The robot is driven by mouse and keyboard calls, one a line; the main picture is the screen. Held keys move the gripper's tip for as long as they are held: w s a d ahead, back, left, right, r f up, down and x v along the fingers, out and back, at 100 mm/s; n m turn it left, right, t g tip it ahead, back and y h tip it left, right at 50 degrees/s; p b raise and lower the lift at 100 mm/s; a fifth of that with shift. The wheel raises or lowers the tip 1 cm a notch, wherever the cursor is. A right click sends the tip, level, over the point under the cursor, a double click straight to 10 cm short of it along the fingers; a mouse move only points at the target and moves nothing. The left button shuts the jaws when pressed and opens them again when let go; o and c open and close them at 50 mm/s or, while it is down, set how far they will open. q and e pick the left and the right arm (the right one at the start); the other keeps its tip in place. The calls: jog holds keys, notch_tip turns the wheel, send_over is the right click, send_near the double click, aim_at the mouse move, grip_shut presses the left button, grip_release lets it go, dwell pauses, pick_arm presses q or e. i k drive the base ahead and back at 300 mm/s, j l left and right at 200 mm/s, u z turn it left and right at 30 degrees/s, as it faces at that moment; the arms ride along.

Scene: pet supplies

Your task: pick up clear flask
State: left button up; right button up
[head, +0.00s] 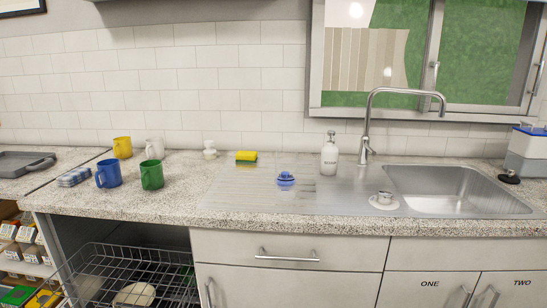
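No plainly recognisable clear flask shows in the head view. A small blue object (286,180), perhaps with a clear part, sits on the ribbed steel drainboard (240,190); it is too small to tell what it is. A white pump bottle (329,158) stands behind it to the right. Neither of my grippers is in view.
Yellow (122,148), blue (108,174), green (152,175) and white (155,147) mugs stand on the left counter. The sink (445,185) is at right. A wire basket (125,275) sits below the counter.

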aim_at(286, 158)
jog(key=i+l+u, duration=0.4)
jog(key=u, duration=1.45)
jog(key=z, duration=1.8)
